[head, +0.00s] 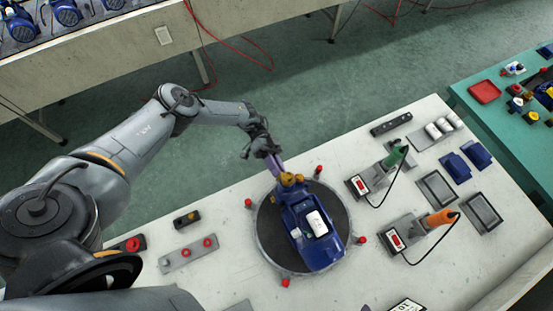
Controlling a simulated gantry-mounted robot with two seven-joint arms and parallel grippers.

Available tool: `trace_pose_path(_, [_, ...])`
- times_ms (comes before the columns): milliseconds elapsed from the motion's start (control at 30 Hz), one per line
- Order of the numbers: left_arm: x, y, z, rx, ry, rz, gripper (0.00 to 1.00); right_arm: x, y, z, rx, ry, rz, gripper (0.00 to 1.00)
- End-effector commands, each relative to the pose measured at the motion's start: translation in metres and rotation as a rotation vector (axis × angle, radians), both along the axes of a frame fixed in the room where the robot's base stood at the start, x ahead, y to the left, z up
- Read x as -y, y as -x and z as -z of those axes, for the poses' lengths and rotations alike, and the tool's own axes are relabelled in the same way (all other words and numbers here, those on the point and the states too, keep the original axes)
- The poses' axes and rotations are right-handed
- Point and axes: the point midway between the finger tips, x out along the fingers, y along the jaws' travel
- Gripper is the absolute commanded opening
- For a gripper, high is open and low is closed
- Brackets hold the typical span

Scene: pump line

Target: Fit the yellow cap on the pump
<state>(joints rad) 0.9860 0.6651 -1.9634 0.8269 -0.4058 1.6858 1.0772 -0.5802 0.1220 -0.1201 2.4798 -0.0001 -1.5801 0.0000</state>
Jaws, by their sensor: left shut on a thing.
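The blue pump (318,250) lies on a dark round turntable (340,205) on the white table. It has a pale label area on top. My left gripper (279,172) reaches in from the upper left and is shut at the pump's far end. A small yellow cap (288,179) shows at its fingertips, against that end of the pump. The picture is too small to tell whether the cap is seated or only touching. My right gripper is not in view.
Red knobs (318,170) ring the turntable. A green-handled tool (395,158) and an orange-handled tool (440,218) stand to the right, with trays (483,212) beyond. A red-button panel (188,253) lies at left. A teal bench (480,115) holds coloured parts.

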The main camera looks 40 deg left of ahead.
Motion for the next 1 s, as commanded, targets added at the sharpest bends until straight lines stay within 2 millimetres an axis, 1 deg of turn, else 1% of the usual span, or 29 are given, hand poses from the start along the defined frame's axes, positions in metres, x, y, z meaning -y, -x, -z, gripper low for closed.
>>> trace_pose_path(267, [0.004, 0.002, 0.0, 0.0, 0.001, 0.001, 0.0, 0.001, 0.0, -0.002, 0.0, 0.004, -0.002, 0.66])
trace_pose_path(300, [0.004, 0.002, 0.0, 0.0, 0.001, 0.001, 0.23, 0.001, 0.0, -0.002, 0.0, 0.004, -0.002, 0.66])
trace_pose_path(467, [0.004, 0.001, 0.0, 0.0, 0.001, 0.001, 0.47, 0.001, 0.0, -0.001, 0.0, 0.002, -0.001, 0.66])
trace_pose_path(500, [0.004, 0.001, 0.0, 0.0, 0.001, 0.001, 0.49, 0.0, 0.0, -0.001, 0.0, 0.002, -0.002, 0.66])
trace_pose_path(767, [0.003, 0.001, 0.0, 0.0, 0.0, 0.0, 0.49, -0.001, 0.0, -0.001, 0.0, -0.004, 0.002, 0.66])
trace_pose_path(1000, [-0.006, -0.002, 0.003, 0.0, -0.001, 0.0, 0.49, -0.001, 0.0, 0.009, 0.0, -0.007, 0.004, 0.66])
